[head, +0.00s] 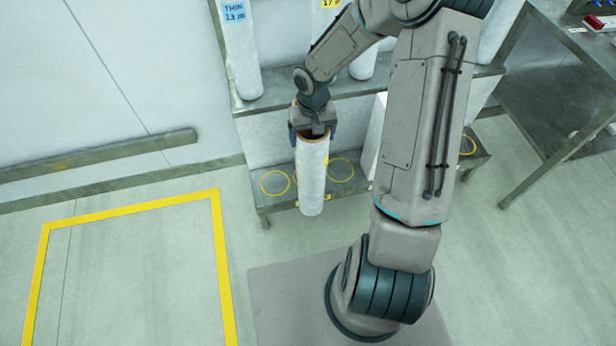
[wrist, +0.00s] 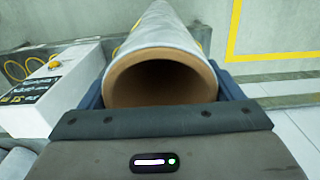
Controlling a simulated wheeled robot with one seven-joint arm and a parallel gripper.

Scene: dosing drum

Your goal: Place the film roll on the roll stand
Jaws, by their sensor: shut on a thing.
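The film roll (head: 312,180) is a white cylinder with a brown cardboard core. My gripper (head: 313,136) is shut on its upper end and holds it upright, in front of the roll stand. The roll stand (head: 262,208) is a metal rack whose low shelf bears yellow ring marks. The roll hides part of that shelf. In the wrist view my gripper (wrist: 160,105) grips the film roll (wrist: 160,40) around its open end, and the hollow core faces the camera. I cannot tell whether the roll's bottom touches the shelf.
Other white rolls (head: 240,50) with labels stand on the upper shelf (head: 275,98). A white box (wrist: 55,90) with a dark label is at the left of the wrist view. A metal table (head: 560,90) stands at right. Yellow tape (head: 222,260) marks clear floor at left.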

